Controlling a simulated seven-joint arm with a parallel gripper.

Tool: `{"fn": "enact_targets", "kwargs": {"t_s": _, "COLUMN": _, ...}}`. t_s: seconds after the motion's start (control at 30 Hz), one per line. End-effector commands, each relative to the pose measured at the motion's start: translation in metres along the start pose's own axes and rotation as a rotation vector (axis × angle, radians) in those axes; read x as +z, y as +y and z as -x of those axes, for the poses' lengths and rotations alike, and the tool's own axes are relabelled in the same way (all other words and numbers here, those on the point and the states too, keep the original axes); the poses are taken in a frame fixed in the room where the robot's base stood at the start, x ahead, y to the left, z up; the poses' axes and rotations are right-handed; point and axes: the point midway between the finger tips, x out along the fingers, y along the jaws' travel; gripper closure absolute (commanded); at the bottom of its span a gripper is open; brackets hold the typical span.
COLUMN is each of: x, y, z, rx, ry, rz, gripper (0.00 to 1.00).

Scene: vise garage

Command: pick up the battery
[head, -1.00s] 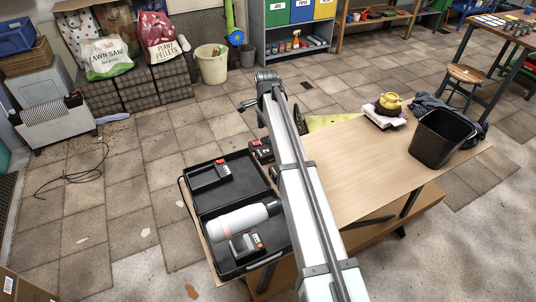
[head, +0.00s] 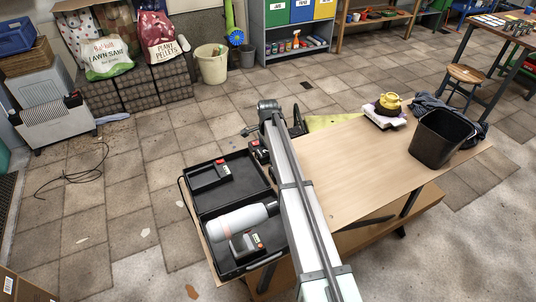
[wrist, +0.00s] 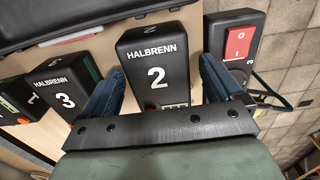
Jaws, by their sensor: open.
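In the wrist view my gripper (wrist: 157,68) is open, its two blue-grey fingers on either side of a black battery (wrist: 156,50) marked HALBRENN 2. The fingers look apart from it, and nothing is held. A similar battery marked 3 (wrist: 62,88) lies to the left, beyond the left finger. Another marked 1 (wrist: 18,102) is at the far left, partly cut off. In the head view my arm covers most of this spot; only a dark block with red (head: 259,150) shows beside it.
A black unit with a red switch (wrist: 238,42) stands right of the right finger. The table middle (head: 360,165) is clear.

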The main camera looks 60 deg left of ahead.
Motion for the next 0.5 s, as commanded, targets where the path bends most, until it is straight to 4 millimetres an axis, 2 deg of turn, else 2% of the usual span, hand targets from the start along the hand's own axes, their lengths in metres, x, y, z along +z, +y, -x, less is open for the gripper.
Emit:
{"fn": "enact_targets", "kwargs": {"t_s": 0.23, "x": 0.0001, "y": -0.0001, "z": -0.0025, "rx": -0.001, "ry": 0.000, "rz": 0.000, "gripper": 0.06}}
{"fn": "enact_targets", "kwargs": {"t_s": 0.5, "x": 0.0002, "y": 0.0000, "z": -0.0024, "rx": 0.000, "ry": 0.000, "rz": 0.000, "gripper": 0.32}}
